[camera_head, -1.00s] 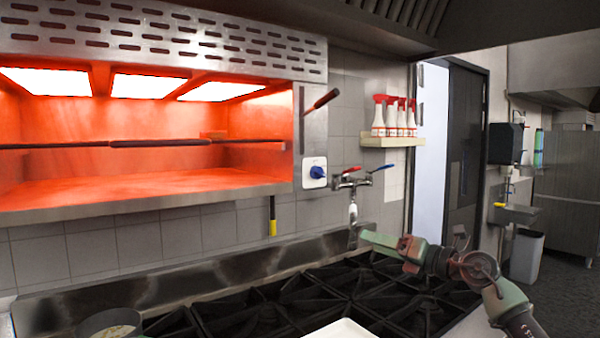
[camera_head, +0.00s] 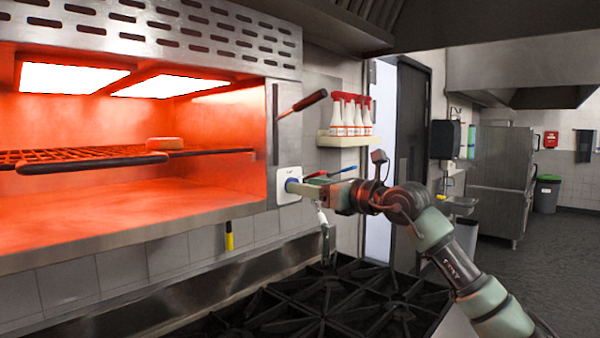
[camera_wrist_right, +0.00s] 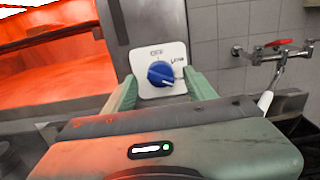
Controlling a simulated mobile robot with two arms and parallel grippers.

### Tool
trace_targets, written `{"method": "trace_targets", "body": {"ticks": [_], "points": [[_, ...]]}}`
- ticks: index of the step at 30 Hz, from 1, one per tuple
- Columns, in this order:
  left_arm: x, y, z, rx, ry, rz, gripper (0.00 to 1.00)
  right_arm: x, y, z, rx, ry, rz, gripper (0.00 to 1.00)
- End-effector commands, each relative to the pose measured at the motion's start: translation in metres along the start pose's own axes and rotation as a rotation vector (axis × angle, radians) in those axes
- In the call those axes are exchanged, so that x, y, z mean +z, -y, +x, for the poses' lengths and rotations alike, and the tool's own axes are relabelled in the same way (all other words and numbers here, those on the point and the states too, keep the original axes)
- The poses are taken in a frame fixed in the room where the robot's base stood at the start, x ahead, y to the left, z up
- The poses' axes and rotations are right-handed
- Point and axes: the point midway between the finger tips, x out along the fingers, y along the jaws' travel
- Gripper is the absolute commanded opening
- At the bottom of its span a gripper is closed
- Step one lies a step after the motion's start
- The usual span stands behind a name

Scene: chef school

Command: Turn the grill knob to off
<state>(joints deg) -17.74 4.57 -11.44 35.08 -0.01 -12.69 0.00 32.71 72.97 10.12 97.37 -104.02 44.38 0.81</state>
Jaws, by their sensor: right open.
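The grill knob (camera_wrist_right: 161,73) is a blue dial on a white plate (camera_wrist_right: 148,55) marked OFF and LOW. Its white pointer line is turned toward the lower right, away from the OFF mark at the top. In the head view the knob (camera_head: 291,185) is mostly hidden behind my right gripper (camera_head: 298,188). In the right wrist view the open fingers of my right gripper (camera_wrist_right: 163,92) stand on either side of the knob. I cannot tell whether they touch it. The grill (camera_head: 140,200) glows red. My left gripper is not in view.
A wall tap with red and blue levers (camera_wrist_right: 279,43) is just right of the knob. A shelf (camera_head: 348,141) with several spray bottles is above it. The black stove grates (camera_head: 330,305) lie below.

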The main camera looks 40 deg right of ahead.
Motion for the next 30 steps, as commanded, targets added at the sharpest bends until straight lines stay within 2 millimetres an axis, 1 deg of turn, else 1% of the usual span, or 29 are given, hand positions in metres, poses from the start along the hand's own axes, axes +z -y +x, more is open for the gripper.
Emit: {"method": "trace_targets", "body": {"ticks": [1,4,9,15,16,17,18,20,21,22,30], "points": [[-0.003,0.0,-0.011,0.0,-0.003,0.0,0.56,0.005,0.001,0.007,0.0,0.001,0.005,0.56],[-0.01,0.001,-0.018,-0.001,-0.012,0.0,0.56,0.004,0.001,0.017,0.0,0.001,0.004,0.56],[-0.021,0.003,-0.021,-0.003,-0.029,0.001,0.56,0.001,0.0,0.024,0.0,0.001,0.001,0.56],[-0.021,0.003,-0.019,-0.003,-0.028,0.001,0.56,-0.001,0.0,0.025,0.0,0.0,0.001,0.56],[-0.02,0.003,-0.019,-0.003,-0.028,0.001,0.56,-0.001,0.0,0.024,0.0,0.0,0.001,0.53],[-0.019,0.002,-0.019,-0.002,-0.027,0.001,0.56,-0.001,0.0,0.024,0.0,0.0,0.001,0.44],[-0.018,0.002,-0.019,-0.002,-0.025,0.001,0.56,-0.001,0.0,0.024,0.0,0.0,0.001,0.33],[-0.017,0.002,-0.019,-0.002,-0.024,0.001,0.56,-0.001,0.0,0.024,0.0,0.0,0.001,0.17],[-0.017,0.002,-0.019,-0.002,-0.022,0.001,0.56,-0.001,0.0,0.024,0.0,0.0,0.001,0.05],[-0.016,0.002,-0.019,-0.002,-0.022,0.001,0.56,-0.001,0.0,0.024,0.0,0.0,0.001,0.0],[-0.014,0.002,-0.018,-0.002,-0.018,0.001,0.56,-0.001,0.0,0.024,0.0,-0.001,-0.023,0.0]]}}
